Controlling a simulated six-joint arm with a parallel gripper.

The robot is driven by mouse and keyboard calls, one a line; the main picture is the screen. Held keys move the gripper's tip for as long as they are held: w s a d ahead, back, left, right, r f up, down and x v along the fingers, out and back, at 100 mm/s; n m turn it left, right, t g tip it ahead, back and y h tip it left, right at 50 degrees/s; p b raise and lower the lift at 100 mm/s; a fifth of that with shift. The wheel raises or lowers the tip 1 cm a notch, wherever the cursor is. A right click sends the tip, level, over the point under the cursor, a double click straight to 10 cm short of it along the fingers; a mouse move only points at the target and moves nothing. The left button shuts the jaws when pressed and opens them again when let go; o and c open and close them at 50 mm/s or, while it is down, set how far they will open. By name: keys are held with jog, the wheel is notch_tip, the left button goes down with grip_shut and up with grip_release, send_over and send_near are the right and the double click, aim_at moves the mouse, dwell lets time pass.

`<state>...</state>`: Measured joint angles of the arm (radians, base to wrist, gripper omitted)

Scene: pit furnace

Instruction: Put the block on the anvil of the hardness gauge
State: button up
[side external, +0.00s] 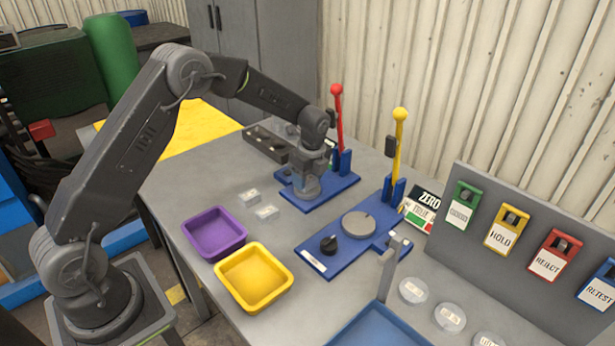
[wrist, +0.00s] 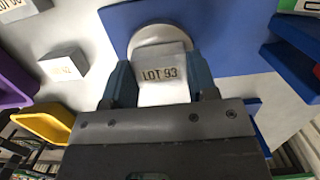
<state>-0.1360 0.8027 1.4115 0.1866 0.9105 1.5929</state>
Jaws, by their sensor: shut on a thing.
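My gripper (side external: 306,184) is low over the blue base (side external: 338,190) of the gauge with the red lever (side external: 338,112). In the wrist view its fingers (wrist: 161,82) are shut on a pale block (wrist: 163,76) marked LOT 93. A round pale anvil (wrist: 158,33) shows just beyond and under the block. I cannot tell whether the block touches it. In the side view the gripper hides the block. A second gauge with a yellow lever (side external: 398,150) has an empty round grey anvil (side external: 359,224) and a black knob. I cannot read which gauge is for hardness.
Two labelled blocks (side external: 249,197) (side external: 267,213) lie left of the gauges. A purple tray (side external: 214,233) and a yellow tray (side external: 253,277) stand at the front left. A tag board (side external: 520,235) and several clear discs (side external: 413,291) are at the right. A dark tray (side external: 265,142) lies behind.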

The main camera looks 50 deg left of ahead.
aim_at(312, 190)
jog(key=o, duration=1.1)
jog(key=shift+f, duration=0.1)
jog(key=s+d+r+n+t, duration=0.1)
jog(key=s+d+r+n, duration=0.15)
jog(key=r, duration=0.65)
jog(key=s+d+r+n, duration=0.1)
jog(key=s+r, duration=0.2)
jog(key=r, duration=0.7)
jog(key=s+d+r+n+t, duration=0.25)
jog(key=s+r+n, duration=0.25)
jog(key=s, duration=0.4)
jog(key=s+d+n, duration=0.1)
jog(key=s+n, duration=0.2)
jog(key=s, duration=0.2)
jog(key=s+d+f+n+t+h, duration=0.1)
jog(key=s+n, duration=0.2)
jog(key=s, duration=0.3)
jog(key=s+d+f+n+t, duration=0.1)
jog(key=s+n, duration=0.2)
jog(key=s, duration=0.3)
jog(key=shift+s+d+n+h, duration=0.1)
jog(key=shift+d+n+h, duration=0.15)
jog(key=shift+d+h, duration=0.15)
